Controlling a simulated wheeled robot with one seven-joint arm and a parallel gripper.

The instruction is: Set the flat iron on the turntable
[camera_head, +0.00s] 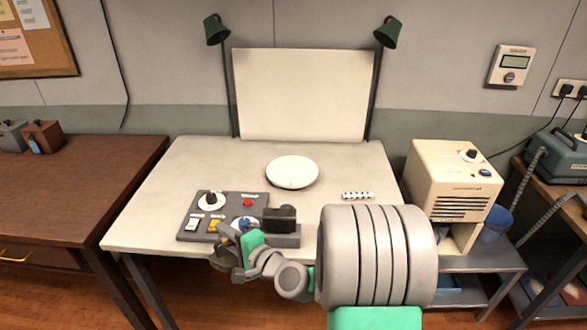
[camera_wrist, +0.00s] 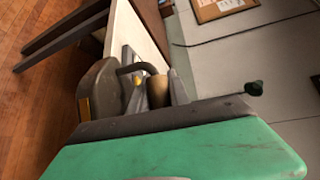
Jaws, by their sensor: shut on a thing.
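The turntable (camera_head: 292,172) is a round white disc lying bare near the middle of the pale table. My gripper (camera_wrist: 157,88) is shut on the flat iron (camera_wrist: 102,92). In the wrist view the iron has a brownish-grey body, a curved dark bracket and a tan grip between my fingers. In the head view my gripper (camera_head: 232,243) is at the table's front edge, left of and nearer than the turntable. The iron (camera_head: 223,260) is partly hidden there by my gripper; it looks dark and hangs by the edge.
A grey control panel (camera_head: 227,205) with knobs and buttons lies beside my gripper, with a dark block (camera_head: 280,218) at its right. A small striped white item (camera_head: 358,195) lies right of the turntable. A white backboard (camera_head: 303,95) stands behind.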

